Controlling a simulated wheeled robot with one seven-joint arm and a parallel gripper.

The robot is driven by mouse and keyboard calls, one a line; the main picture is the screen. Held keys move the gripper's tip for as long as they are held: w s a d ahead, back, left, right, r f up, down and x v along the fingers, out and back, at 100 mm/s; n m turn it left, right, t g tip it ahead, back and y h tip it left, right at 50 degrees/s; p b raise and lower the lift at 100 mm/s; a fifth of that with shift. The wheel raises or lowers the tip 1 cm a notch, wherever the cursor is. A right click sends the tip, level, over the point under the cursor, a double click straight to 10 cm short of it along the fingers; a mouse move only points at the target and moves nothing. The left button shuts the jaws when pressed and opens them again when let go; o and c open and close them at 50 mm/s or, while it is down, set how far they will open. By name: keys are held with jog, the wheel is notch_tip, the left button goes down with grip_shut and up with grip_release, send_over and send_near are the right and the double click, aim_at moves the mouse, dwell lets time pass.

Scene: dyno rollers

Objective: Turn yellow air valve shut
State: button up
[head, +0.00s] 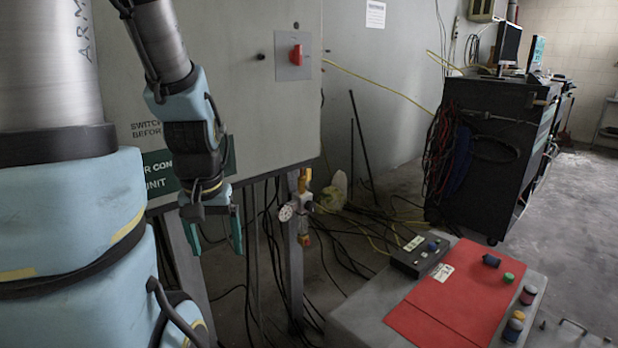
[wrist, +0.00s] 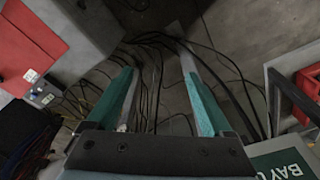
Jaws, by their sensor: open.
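The air valve assembly (head: 301,211) is on a grey upright post below the cabinet in the head view. It has a round white gauge (head: 286,214) and a yellow part (head: 305,176) at its top. Whether the valve handle is turned open or shut is too small to tell. My gripper (head: 214,243) hangs fingers down, left of the gauge and apart from it. Its two teal fingers are spread with nothing between them. They also show in the wrist view (wrist: 158,85), pointing at floor and cables. I cannot make out the valve there.
The grey cabinet (head: 250,110) with a red switch (head: 296,55) stands behind my arm. Black cables (head: 268,290) hang and lie around the post. A red-topped console (head: 450,300) stands at right front, and a dark equipment rack (head: 480,150) farther back. Bare floor shows at far right.

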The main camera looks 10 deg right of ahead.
jog(key=w+f+m+y, duration=0.1)
jog(key=w+f+m, duration=0.1)
jog(key=w, duration=0.2)
jog(key=w+d+f+m+y+b, duration=0.1)
jog(key=w+f+m, duration=0.2)
jog(key=w, duration=0.1)
jog(key=w+f+m+y, duration=0.2)
jog(key=w+m, duration=0.1)
jog(key=w, duration=0.1)
jog(key=shift+w+d+f+g+b, duration=0.2)
jog(key=shift+w+d+g+b, duration=0.1)
jog(key=shift+g, duration=0.1)
jog(key=c, duration=0.5)
jog(key=shift+o, duration=0.2)
jog(key=w+d+f+m+t+y, duration=0.2)
jog(key=w+d+m+y, duration=0.15)
jog(key=w+m, duration=0.45)
jog(key=m+t+y, duration=0.2)
jog(key=m+t, duration=1.1)
send_near(309, 174)
jog(key=x, duration=1)
jog(key=shift+w+a, duration=0.1)
jog(key=shift+w, duration=0.1)
grip_shut()
